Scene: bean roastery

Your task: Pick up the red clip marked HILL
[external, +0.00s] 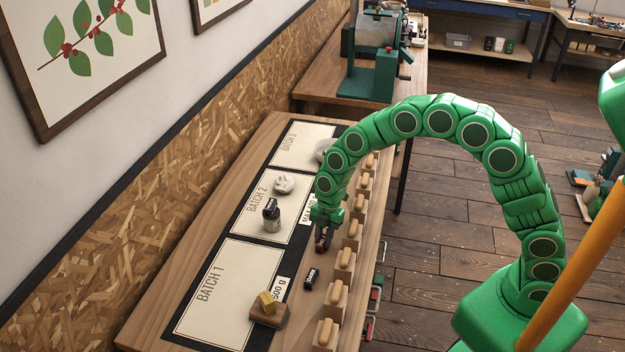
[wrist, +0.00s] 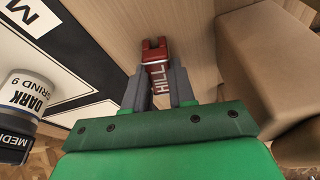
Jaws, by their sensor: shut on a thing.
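The red clip marked HILL (wrist: 156,68) sits between the fingers of my gripper (wrist: 160,88) in the wrist view, with its lettering facing the camera. My gripper is shut on it, one grey finger on each side. In the external view my gripper (external: 322,232) points down over the wooden bench, right of the BATCH 2 card, and the clip (external: 321,244) shows as a small dark red piece at its tips. I cannot tell whether the clip still touches the bench.
A row of wooden blocks with knobs (external: 345,262) runs along the bench's right edge, close to my gripper. A dark clip (external: 312,278) lies nearer the front. A jar labelled DARK (wrist: 32,98) stands on the BATCH 2 card (external: 291,238).

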